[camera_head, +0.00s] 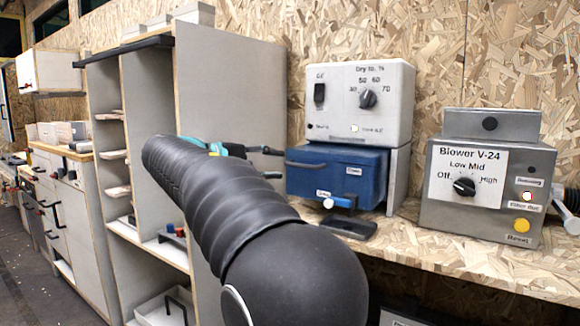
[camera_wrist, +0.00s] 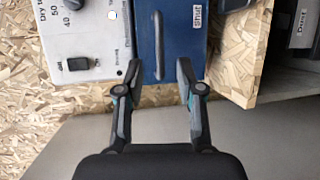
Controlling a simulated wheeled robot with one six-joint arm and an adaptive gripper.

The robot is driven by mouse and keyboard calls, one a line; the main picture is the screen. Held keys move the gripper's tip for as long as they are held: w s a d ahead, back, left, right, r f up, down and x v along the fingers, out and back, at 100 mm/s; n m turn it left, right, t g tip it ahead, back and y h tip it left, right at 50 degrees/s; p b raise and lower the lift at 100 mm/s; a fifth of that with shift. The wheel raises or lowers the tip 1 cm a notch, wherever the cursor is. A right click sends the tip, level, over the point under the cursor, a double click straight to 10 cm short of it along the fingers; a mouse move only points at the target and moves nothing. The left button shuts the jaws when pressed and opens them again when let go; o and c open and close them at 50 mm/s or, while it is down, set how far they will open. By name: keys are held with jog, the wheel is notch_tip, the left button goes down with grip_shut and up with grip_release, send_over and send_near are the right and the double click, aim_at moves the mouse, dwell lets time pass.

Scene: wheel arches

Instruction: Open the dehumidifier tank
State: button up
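The dehumidifier (camera_head: 358,95) is a white box with a dial and a switch; its panel also shows in the wrist view (camera_wrist: 88,42). Its blue tank (camera_head: 353,172) sits beneath the white housing, with a dark bar handle (camera_head: 305,164) on its front. In the wrist view the blue tank (camera_wrist: 182,40) carries a label reading "shut", and the handle (camera_wrist: 158,45) runs upright in the picture. My gripper (camera_wrist: 158,66) is open and empty, its fingers either side of the handle's line, seemingly just short of it. In the head view my gripper (camera_head: 274,163) is left of the tank, partly hidden by my arm.
A black flat piece (camera_head: 348,228) lies on the chipboard bench (camera_head: 440,254). A grey blower box (camera_head: 483,185) stands right. A tall shelf unit (camera_head: 225,90) stands left.

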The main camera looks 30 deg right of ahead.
jog(key=shift+s+a+r, duration=0.1)
jog(key=shift+a+r, duration=0.05)
jog(key=shift+a, duration=0.8)
jog(key=shift+a+r, duration=0.15)
jog(key=shift+a, duration=0.8)
jog(key=s+a+f+n+t+y, duration=0.1)
jog(key=a+f+n+y, duration=0.2)
jog(key=f, duration=0.7)
jog(key=a+f+t+y, duration=0.25)
jog(key=f+y, duration=0.25)
jog(key=f, duration=0.4)
jog(key=s+a+f+m+y, duration=0.1)
jog(key=s+a+f+y, duration=0.1)
jog(key=s, duration=0.6)
jog(key=s+a+f+m+t+y+p, duration=0.1)
jog(key=s+a+f+y, duration=0.2)
jog(key=s, duration=0.5)
jog(key=s+a+f+m+t+y+p, duration=0.1)
jog(key=s+a+f+m+y, duration=0.1)
jog(key=s+f, duration=0.3)
jog(key=shift+s+a+y, duration=0.5)
jog(key=shift+s+a, duration=0.3)
jog(key=shift+s, duration=1.3)
